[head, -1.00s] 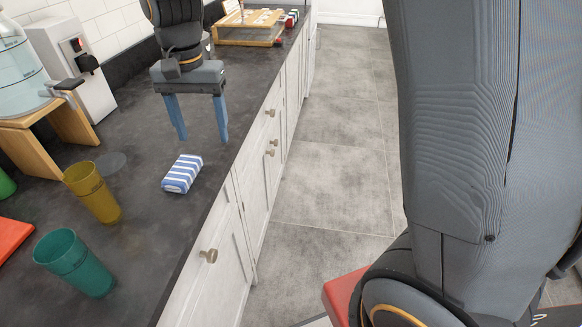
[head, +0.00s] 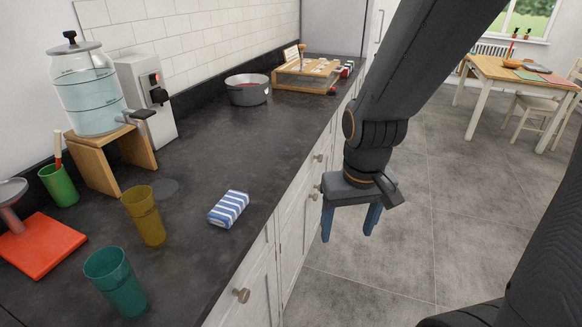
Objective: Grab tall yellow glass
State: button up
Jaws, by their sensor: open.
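The tall yellow glass (head: 146,217) stands upright on the dark countertop in the head view, left of centre, with nothing touching it. A teal glass (head: 117,283) stands in front of it, nearer to me. My gripper (head: 350,222) points down with its blue fingers apart and nothing between them. It is well to the right of the yellow glass, past the counter's front edge, in front of the white cabinet doors.
A blue-and-white striped packet (head: 229,209) lies right of the yellow glass. A water dispenser (head: 88,88) on a wooden stand (head: 100,162), a green cup (head: 60,185) and a red scale (head: 40,245) are left. Mid-counter is clear.

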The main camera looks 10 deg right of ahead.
aim_at(147, 219)
jog(key=u, duration=3.1)
jog(key=k, duration=1.05)
jog(key=z, duration=1.15)
jog(key=i, duration=1)
jog(key=u, duration=0.05)
